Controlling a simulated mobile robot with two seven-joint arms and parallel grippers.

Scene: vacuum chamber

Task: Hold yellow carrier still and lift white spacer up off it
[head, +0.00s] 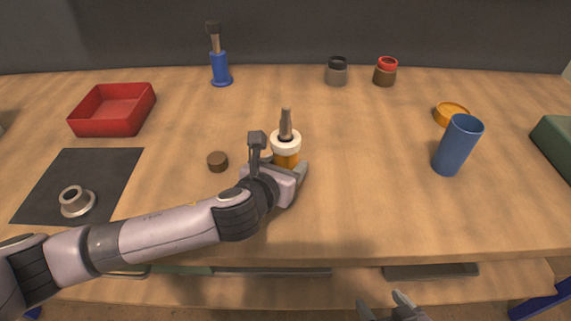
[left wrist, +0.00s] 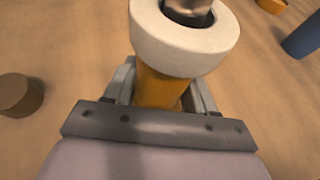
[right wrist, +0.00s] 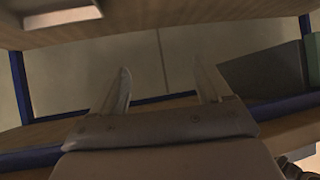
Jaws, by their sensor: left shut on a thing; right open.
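The yellow carrier (head: 286,159) stands upright on the table, near the middle in the head view. The white spacer (head: 286,142) is a thick ring seated around its top, and a brown-grey post (head: 286,122) sticks up through the ring. My left gripper (head: 282,168) is shut on the carrier below the spacer. The left wrist view shows the carrier (left wrist: 165,88) between the fingers (left wrist: 160,92) and the spacer (left wrist: 185,45) just above them. My right gripper (head: 388,303) is open and empty, low in front of the table edge. It also shows in the right wrist view (right wrist: 165,88).
A small brown disc (head: 217,161) lies left of the carrier. A dark mat (head: 110,175) holds a grey flanged ring (head: 76,201). A red tray (head: 115,108) stands at the left, a blue cup (head: 457,146) at the right. The table right of the carrier is clear.

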